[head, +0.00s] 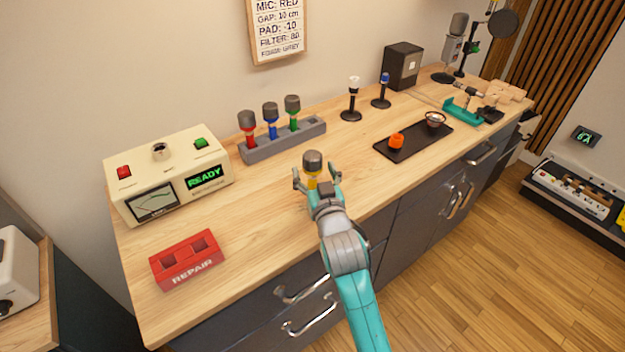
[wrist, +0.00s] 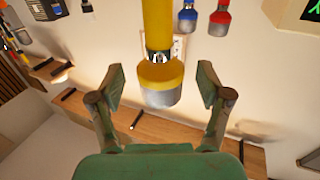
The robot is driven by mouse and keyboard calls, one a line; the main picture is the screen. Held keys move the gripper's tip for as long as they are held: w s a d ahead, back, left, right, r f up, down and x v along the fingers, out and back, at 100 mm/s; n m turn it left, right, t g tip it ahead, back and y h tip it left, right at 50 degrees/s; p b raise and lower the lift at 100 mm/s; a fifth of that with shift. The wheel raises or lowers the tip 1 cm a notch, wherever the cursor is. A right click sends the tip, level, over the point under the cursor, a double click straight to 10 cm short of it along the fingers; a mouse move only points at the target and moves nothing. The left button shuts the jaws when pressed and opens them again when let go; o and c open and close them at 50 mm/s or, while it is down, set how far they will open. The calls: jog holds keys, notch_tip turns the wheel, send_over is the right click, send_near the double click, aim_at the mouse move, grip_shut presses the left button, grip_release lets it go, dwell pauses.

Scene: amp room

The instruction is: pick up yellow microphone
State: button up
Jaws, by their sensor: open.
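The yellow microphone (head: 312,183) is upright over the wooden counter, its dark grey head on top; my gripper hides its lower part in the head view. The wrist view shows the yellow microphone (wrist: 157,28) upside down, with its yellow collar and grey head lying between my fingers in the picture. My gripper (head: 316,177) is at the microphone, with one finger on each side. In the wrist view my gripper (wrist: 161,76) is open, with a clear gap between each finger and the microphone. I cannot tell how deep the microphone sits between the fingers.
A grey rack (head: 285,142) with red, blue and green microphones stands behind. A red REPAIR block (head: 187,262) and a cream tester (head: 150,160) reading READY are at left. A black tray (head: 412,146) is at right. Bare counter lies around my gripper.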

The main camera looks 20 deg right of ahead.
jog(key=shift+w, duration=1)
grip_shut()
jog(key=shift+r, duration=0.15)
notch_tip(320, 180, up, 10)
jog(key=shift+f, duration=0.1)
